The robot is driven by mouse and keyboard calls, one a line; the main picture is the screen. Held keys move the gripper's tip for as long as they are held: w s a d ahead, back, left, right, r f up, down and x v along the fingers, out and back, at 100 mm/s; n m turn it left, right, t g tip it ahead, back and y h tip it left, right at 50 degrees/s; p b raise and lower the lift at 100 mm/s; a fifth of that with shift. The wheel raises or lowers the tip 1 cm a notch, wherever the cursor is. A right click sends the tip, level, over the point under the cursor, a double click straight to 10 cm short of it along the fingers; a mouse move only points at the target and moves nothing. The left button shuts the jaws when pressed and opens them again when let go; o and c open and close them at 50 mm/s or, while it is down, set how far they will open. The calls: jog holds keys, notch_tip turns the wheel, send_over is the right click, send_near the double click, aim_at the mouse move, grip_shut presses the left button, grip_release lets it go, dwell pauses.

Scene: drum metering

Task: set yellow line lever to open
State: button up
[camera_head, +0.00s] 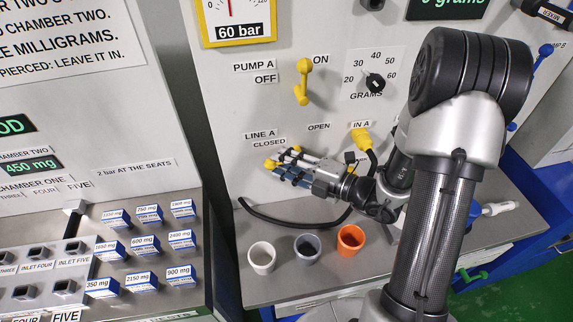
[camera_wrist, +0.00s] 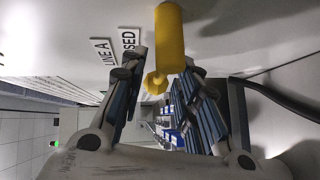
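The yellow line A lever (camera_head: 270,163) shows in the head view at the tips of my gripper's fingers, below the CLOSED label. Its middle is partly hidden by the fingers. In the wrist view the lever (camera_wrist: 170,38) comes down from the top, with a knob at its lower end between the fingers. My gripper (camera_head: 284,166) is open, its two blue-padded fingers on either side of the lever. In the wrist view, where my gripper (camera_wrist: 160,85) shows closely, a gap is visible on the left; contact on the right cannot be told.
A yellow IN A plug (camera_head: 362,138) with a black hose is right of the lever. The yellow pump A lever (camera_head: 302,88) and grams dial (camera_head: 374,83) are above. White, grey and orange cups (camera_head: 351,240) stand on the ledge below. Small labelled boxes (camera_head: 145,244) stand left.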

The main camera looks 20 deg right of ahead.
jog(key=shift+c, duration=0.5)
grip_shut()
